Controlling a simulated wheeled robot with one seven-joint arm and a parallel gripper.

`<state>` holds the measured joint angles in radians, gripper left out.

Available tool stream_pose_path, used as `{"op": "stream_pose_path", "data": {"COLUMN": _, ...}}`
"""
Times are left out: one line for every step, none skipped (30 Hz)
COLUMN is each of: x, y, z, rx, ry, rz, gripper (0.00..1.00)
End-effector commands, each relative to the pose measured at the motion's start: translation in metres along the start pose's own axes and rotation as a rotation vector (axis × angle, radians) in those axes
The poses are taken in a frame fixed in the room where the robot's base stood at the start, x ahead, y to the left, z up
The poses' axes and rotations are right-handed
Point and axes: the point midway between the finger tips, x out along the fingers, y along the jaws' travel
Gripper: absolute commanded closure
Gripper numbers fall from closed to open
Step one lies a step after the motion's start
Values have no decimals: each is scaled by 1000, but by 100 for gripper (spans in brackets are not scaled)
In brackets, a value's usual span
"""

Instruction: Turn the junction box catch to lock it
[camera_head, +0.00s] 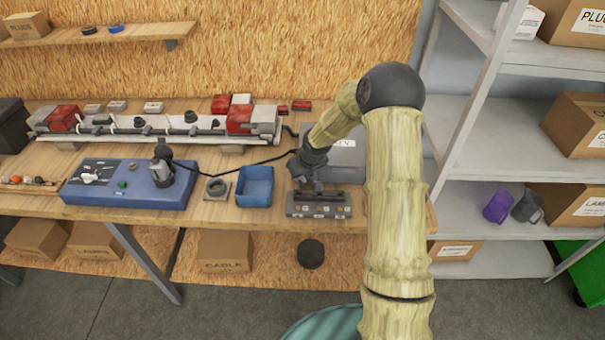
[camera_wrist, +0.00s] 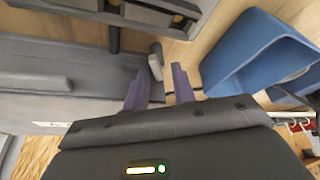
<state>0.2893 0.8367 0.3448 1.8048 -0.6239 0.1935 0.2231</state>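A flat grey box (camera_head: 345,150) with a white label lies on the bench, partly behind my arm; I take it for the junction box. It fills the left of the wrist view (camera_wrist: 60,85). A small light-grey lever (camera_wrist: 156,58) stands at its edge in the wrist view, probably the catch; whether it is locked I cannot tell. My gripper (camera_head: 303,180) is low over the bench at the box's left side. In the wrist view its two purple-grey fingers (camera_wrist: 160,85) are apart with nothing between them, and the lever is just beyond them, apparently untouched.
A dark grey labelled block (camera_head: 318,212) sits at the bench's front edge, close to my gripper. A blue bin (camera_head: 254,187) stands left of it, then a grey ring fixture (camera_head: 217,188) and a blue panel (camera_head: 128,195). The trailer frame (camera_head: 150,125) lies behind. Shelves (camera_head: 490,195) stand at right.

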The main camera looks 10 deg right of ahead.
Motion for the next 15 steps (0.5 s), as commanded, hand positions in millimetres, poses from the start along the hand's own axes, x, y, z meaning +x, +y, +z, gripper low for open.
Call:
{"op": "stream_pose_path", "data": {"x": -1, "y": 5, "z": 0, "rx": 4, "ry": 2, "rz": 7, "gripper": 68}}
{"op": "stream_pose_path", "data": {"x": -1, "y": 5, "z": 0, "rx": 4, "ry": 2, "rz": 7, "gripper": 68}}
{"op": "stream_pose_path", "data": {"x": -1, "y": 5, "z": 0, "rx": 5, "ry": 2, "rz": 7, "gripper": 68}}
{"op": "stream_pose_path", "data": {"x": -1, "y": 5, "z": 0, "rx": 5, "ry": 2, "rz": 8, "gripper": 68}}
{"op": "stream_pose_path", "data": {"x": -1, "y": 5, "z": 0, "rx": 6, "ry": 2, "rz": 8, "gripper": 68}}
{"op": "stream_pose_path", "data": {"x": 0, "y": 6, "z": 0, "rx": 8, "ry": 2, "rz": 9, "gripper": 68}}
{"op": "stream_pose_path", "data": {"x": 0, "y": 5, "z": 0, "rx": 10, "ry": 2, "rz": 11, "gripper": 68}}
{"op": "stream_pose_path", "data": {"x": 0, "y": 5, "z": 0, "rx": 14, "ry": 3, "rz": 13, "gripper": 68}}
{"op": "stream_pose_path", "data": {"x": 1, "y": 5, "z": 0, "rx": 21, "ry": 3, "rz": 16, "gripper": 68}}
{"op": "stream_pose_path", "data": {"x": 1, "y": 5, "z": 0, "rx": 30, "ry": 3, "rz": 20, "gripper": 68}}
{"op": "stream_pose_path", "data": {"x": 2, "y": 5, "z": 0, "rx": 39, "ry": 3, "rz": 24, "gripper": 68}}
{"op": "stream_pose_path", "data": {"x": 2, "y": 4, "z": 1, "rx": 55, "ry": 3, "rz": 31, "gripper": 68}}
{"op": "stream_pose_path", "data": {"x": 3, "y": 4, "z": 1, "rx": 67, "ry": 4, "rz": 37, "gripper": 68}}
{"op": "stream_pose_path", "data": {"x": 3, "y": 4, "z": 0, "rx": 83, "ry": 4, "rz": 43, "gripper": 68}}
{"op": "stream_pose_path", "data": {"x": 4, "y": 3, "z": 0, "rx": 104, "ry": 5, "rz": 52, "gripper": 68}}
